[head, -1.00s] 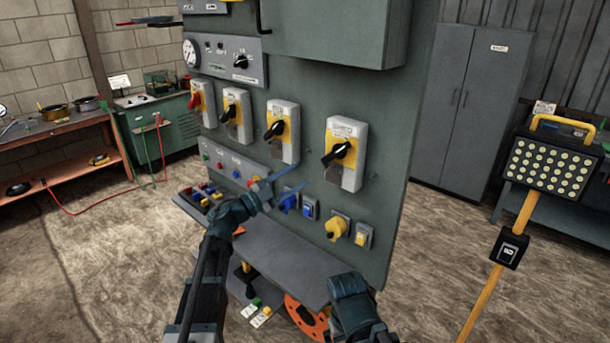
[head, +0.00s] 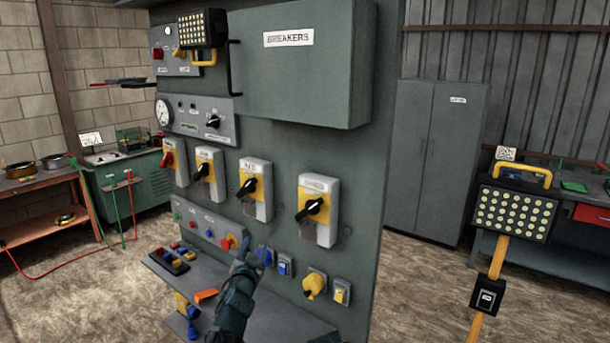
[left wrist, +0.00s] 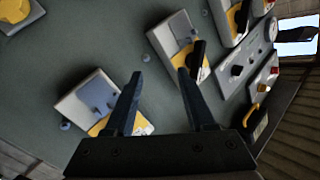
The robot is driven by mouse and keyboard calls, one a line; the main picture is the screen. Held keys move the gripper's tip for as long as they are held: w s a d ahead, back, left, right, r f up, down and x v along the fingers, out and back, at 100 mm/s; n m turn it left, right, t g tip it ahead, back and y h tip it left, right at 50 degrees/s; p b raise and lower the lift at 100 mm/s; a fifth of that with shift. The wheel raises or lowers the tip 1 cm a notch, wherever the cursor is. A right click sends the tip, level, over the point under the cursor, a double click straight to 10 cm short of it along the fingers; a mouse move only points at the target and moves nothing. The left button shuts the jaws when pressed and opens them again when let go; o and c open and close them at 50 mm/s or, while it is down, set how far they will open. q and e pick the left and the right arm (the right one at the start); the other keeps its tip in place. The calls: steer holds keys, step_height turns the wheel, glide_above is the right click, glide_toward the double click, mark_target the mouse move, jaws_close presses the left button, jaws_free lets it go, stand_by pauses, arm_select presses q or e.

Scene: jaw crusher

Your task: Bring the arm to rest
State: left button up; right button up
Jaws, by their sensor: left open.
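My left gripper (head: 252,254) reaches up from the bottom in the head view, in front of the lower part of the grey-green control panel (head: 350,190). It overlaps the area of a red knob on a yellow plate and a blue socket. In the left wrist view the two fingers of the gripper (left wrist: 160,75) stand apart with nothing between them. Two rotary switches, one at left (left wrist: 95,105) and one at right (left wrist: 182,45), show beyond them. I cannot tell how far the fingertips are from the panel. My right gripper is out of view.
A row of yellow and grey rotary switches (head: 319,225) sticks out of the panel above the gripper. Below is a grey shelf (head: 270,322) with an orange block (head: 205,296). A lamp on a yellow stand (head: 515,212) stands at right. Bare floor lies between.

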arm_select(q)
steer(key=s+d+f+n+g+y, duration=0.1)
steer(key=s+f+n+g+y, duration=0.2)
steer(key=s+f+g, duration=0.6)
steer(key=s+d+f+g, duration=0.2)
steer(key=s+f+g, duration=0.1)
steer(key=s, duration=0.5)
steer(key=s+d+f+m+g, duration=0.1)
steer(key=s+d+f+g, duration=0.2)
steer(key=s, duration=0.6)
steer(key=s+d+f+g+h, duration=0.1)
steer(key=s+d+f+g, duration=0.1)
steer(key=s+f, duration=0.5)
steer(key=shift+s+d+g, duration=0.4)
steer(key=shift+s+g, duration=0.2)
steer(key=shift+s, duration=0.25)
